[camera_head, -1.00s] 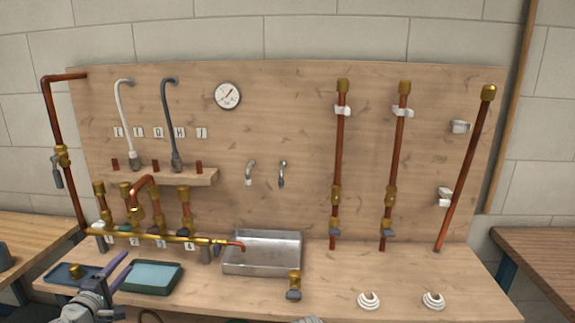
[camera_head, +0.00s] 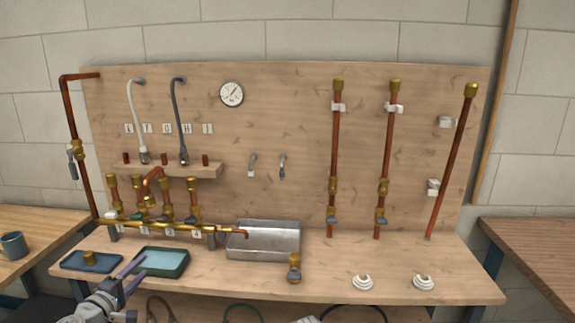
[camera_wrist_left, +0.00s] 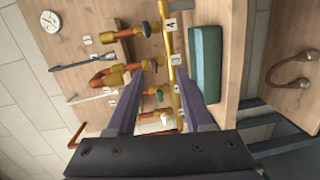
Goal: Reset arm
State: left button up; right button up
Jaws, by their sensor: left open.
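My left gripper (camera_head: 126,278) is at the lower left of the head view, in front of the bench edge near the green tray. It is open, and no object shows between its purple-grey fingers. In the left wrist view the two fingers (camera_wrist_left: 172,100) stand apart, with the brass manifold and its valves beyond them. My right gripper cannot be made out; only a small pale piece, perhaps of my right arm, shows at the bottom edge of the head view.
A green tray (camera_head: 181,268) and a dark blue tray (camera_head: 72,262) with a brass fitting lie on the bench. A brass manifold (camera_head: 165,228) runs behind them. A metal basin (camera_head: 280,240), a brass valve (camera_head: 294,268) and two white rings (camera_head: 363,283) stand further right. The right bench top is clear.

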pick_arm(q)
jog(key=s+d+f+m+g+h, duration=0.1)
jog(key=d+f+m+g, duration=0.25)
jog(key=d, duration=0.55)
jog(key=s+d+f+m+g+h, duration=0.25)
jog(key=d+f+m, duration=0.2)
jog(key=d, duration=0.45)
jog(key=s+d+f+m+g+h, duration=0.1)
jog(key=d+f+m+g, duration=0.3)
jog(key=d, duration=0.5)
jog(key=s+d+f+m+g+y, duration=0.3)
jog(key=s+f+g+y, duration=0.1)
jog(key=s, duration=0.3)
jog(key=s+d+f+m+g+y, duration=0.3)
jog(key=s+d+f+m+y, duration=0.15)
jog(key=s, duration=0.35)
notch_tip(320, 180, up, 16)
jog(key=p, duration=1.6)
jog(key=shift+a+n, duration=0.35)
jog(key=shift+a, duration=0.1)
